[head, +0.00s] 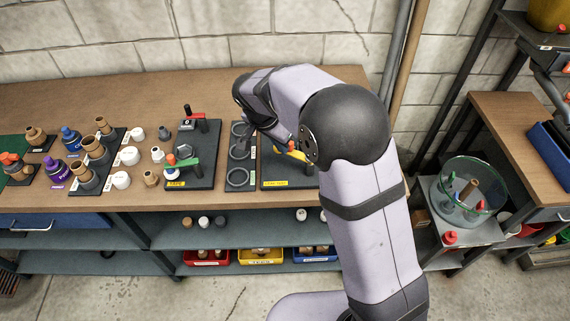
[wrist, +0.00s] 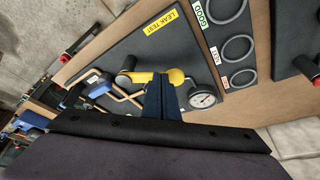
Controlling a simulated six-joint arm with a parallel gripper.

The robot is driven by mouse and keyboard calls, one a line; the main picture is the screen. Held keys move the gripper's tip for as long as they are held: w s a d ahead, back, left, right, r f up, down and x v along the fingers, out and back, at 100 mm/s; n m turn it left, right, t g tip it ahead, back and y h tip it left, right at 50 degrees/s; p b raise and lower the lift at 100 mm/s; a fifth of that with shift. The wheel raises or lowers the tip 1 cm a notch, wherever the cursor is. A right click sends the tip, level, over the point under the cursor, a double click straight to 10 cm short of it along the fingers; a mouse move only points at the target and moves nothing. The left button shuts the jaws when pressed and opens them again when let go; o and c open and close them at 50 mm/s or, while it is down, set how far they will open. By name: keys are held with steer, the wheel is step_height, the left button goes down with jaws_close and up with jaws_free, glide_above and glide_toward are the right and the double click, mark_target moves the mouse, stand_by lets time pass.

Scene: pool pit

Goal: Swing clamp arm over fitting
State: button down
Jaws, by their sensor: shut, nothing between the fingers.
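A black board with a yellow LEAK TEST label (wrist: 161,30) fills the middle of the wrist view. A yellow arm (wrist: 140,77) with a rounded end lies across it, and a white round gauge (wrist: 203,100) is beside it. My gripper (wrist: 161,80) is shut and empty, its dark blue fingers overlapping the rounded yellow end; I cannot tell whether they touch it. In the head view the yellow arm (head: 291,154) is partly hidden behind my own arm. I cannot make out a fitting under it. My fingertips are not clear in that view.
A ring stand (head: 239,155) is left of the leak board. A second black board (head: 205,170) with red and green handles stands farther left, then several brown fittings (head: 95,152) and bottles. A glass bowl (head: 470,190) is at the right. The bench back (head: 110,95) is clear.

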steer(key=w+m, duration=0.1)
steer(key=m, duration=0.1)
steer(key=w+m+g, duration=0.1)
steer(key=shift+w+d+m+h, duration=0.35)
steer(key=shift+m+h, duration=0.05)
steer(key=m, duration=0.1)
steer(key=w+d+m+g+p, duration=0.1)
steer(key=shift+w+r+m, duration=0.1)
steer(key=shift+w+m, duration=0.2)
steer(key=shift+m, duration=0.1)
steer(key=shift+w+d+m+g+h+p, duration=0.15)
steer(key=shift+w+d+m+g+p, duration=0.2)
steer(key=shift+w+d+m+p, duration=0.45)
steer(key=shift+w+d+m+g+h+p, duration=0.15)
steer(key=shift+w+d+m+g+p, duration=0.2)
steer(key=shift+d+m+p, duration=0.65)
steer(key=shift+a, duration=0.15)
steer(key=v, duration=0.7)
steer(key=shift+a, duration=0.25)
